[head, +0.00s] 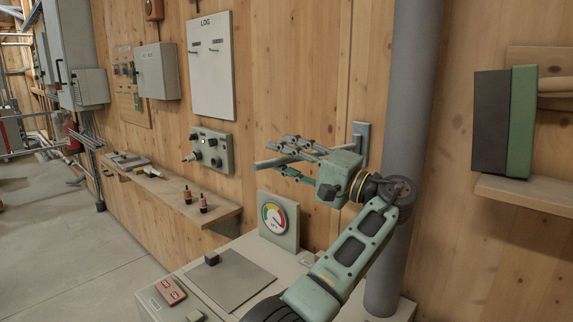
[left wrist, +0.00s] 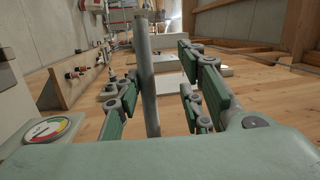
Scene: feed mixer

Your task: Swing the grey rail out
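The grey rail (head: 268,163) is a straight round bar beside the wooden wall, with its free end pointing left in the head view. A grey wall plate (head: 361,138) sits behind my gripper, and the rail's joint to it is hidden. My left gripper (head: 296,156) is at the rail with its fingers pointing left along it. In the left wrist view the rail (left wrist: 148,75) stands between the two green-padded fingers (left wrist: 160,100), with a visible gap on its right side. The fingers are open around it. My right gripper is not in view.
A console with a round gauge (head: 273,217) stands below the gripper. A thick grey post (head: 408,100) rises just behind my arm. A wooden shelf (head: 165,188) with small bottles and a control box (head: 211,149) are on the wall to the left. The floor (head: 70,235) at left is clear.

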